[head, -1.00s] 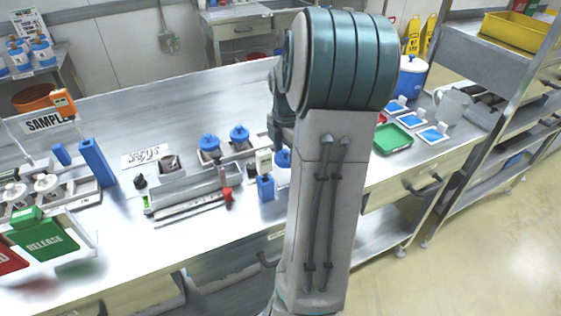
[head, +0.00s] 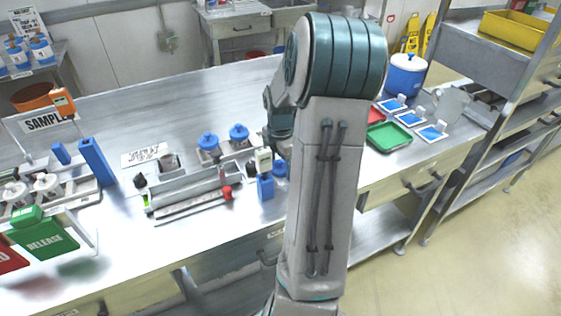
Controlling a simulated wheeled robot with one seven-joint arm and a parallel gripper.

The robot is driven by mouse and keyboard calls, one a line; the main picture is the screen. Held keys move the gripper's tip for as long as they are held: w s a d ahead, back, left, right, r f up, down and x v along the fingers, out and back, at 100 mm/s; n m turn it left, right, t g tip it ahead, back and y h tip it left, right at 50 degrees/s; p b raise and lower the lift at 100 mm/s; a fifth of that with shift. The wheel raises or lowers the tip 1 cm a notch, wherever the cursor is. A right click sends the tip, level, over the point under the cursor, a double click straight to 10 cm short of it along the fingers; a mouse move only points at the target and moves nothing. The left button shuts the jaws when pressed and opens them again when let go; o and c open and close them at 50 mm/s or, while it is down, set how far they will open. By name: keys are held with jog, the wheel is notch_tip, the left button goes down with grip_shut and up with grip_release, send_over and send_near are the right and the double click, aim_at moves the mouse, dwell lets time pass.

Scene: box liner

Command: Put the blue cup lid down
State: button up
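A blue lid (head: 280,169) shows low beside my arm, just right of a small blue box. My wrist (head: 280,122) is above it, largely behind my own upper arm link. My gripper's fingers are hidden or too dark to make out, so I cannot tell whether they touch the lid. Two more blue lids, a left one (head: 208,140) and a right one (head: 239,132), sit on jars in a metal holder at the back of the bench.
The small blue box (head: 265,187) stands left of the lid. A metal tray with a red-knobbed tool (head: 226,192) lies further left. A green tray (head: 389,137) and a blue-and-white pot (head: 406,75) are to the right. The bench's back middle is clear.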

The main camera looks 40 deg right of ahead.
aim_at(281, 160)
notch_tip(281, 160, up, 12)
jog(key=shift+r, duration=0.15)
dwell(0.6)
dwell(0.6)
